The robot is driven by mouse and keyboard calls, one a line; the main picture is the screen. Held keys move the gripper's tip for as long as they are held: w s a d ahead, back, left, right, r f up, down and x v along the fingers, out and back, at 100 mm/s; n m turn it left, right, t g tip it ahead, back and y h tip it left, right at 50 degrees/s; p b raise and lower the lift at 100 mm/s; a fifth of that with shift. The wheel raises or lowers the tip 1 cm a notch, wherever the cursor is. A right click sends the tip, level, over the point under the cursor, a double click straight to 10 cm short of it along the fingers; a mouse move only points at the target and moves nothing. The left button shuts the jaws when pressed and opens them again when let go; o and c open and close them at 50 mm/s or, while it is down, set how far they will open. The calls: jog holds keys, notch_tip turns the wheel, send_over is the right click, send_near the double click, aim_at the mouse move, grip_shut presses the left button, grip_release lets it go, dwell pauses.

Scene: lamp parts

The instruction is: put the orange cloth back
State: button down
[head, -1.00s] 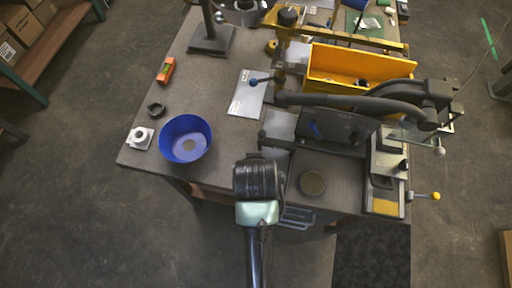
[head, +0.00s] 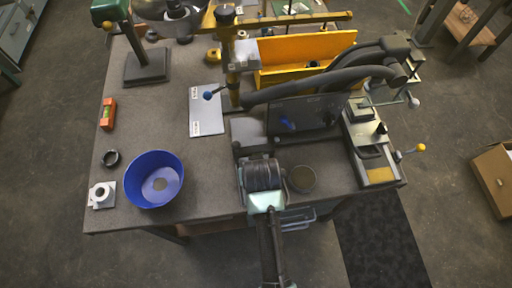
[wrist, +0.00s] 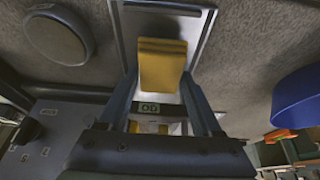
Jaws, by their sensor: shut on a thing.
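The orange cloth (wrist: 162,66) looks yellow-orange and folded. In the wrist view it sits between the two fingers of my gripper (wrist: 160,92), which is shut on it. A grey metal plate (wrist: 203,28) lies behind the cloth; I cannot tell whether they touch. In the head view my gripper (head: 262,182) is near the front edge of the workbench (head: 215,205), left of a round dark dish (head: 301,179). My wrist hides the fingers and the cloth there.
A blue bowl (head: 153,180) stands at the front left, beside a white part (head: 102,195) and a black ring (head: 110,158). A dark machine (head: 305,117) with a thick curved arm stands just behind my gripper. A yellow bin (head: 300,52) is farther back.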

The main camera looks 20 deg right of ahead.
jog(key=shift+f, duration=0.55)
jog(key=shift+f, duration=0.1)
jog(key=shift+c, duration=0.3)
grip_release()
jog(key=v, duration=1.2)
jog(key=shift+p, duration=0.35)
